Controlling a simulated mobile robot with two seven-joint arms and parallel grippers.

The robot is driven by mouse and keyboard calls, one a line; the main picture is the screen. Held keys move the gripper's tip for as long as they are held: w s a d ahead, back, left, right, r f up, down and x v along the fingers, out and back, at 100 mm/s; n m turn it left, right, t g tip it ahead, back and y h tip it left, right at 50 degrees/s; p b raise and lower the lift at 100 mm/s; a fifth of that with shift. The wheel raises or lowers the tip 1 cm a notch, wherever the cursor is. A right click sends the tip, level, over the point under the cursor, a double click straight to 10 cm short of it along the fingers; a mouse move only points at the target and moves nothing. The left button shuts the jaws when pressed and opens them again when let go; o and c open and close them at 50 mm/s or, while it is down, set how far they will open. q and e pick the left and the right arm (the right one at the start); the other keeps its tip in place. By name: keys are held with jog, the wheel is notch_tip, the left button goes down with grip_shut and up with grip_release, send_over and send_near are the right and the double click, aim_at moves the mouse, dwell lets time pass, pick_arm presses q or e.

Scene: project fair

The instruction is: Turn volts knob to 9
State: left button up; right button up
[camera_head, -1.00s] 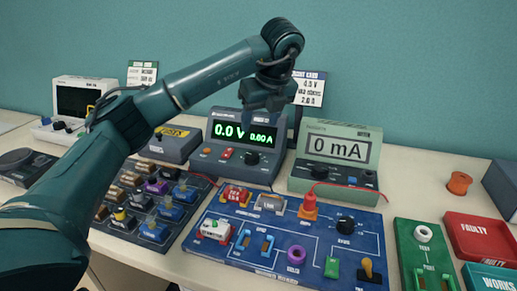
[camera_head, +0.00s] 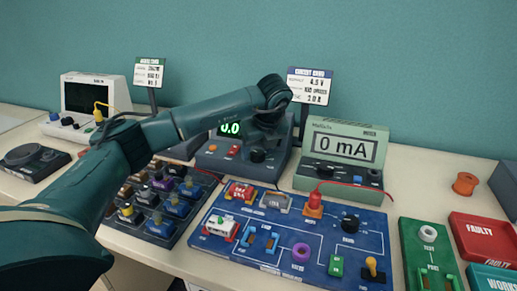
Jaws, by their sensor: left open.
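The grey-blue power supply (camera_head: 213,161) stands at the back of the table. Its green display (camera_head: 230,128) reads 0.0, with the rest of the display hidden behind my arm. A black knob (camera_head: 257,156) sits on its front panel, to the right of a red button (camera_head: 233,152); its label is too small to read. My left gripper (camera_head: 260,143) is open and points down in front of the supply, close above that knob. Its fingers are dark and hard to make out, and I cannot tell whether they touch the knob. My right gripper is not in view.
A meter (camera_head: 343,150) reading 0 mA stands right of the supply. A parts tray (camera_head: 154,238) lies below my left arm.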

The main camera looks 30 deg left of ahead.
pick_arm(q)
jog(key=shift+c, duration=0.5)
jog(key=c, duration=0.9)
jog(key=shift+o, duration=0.2)
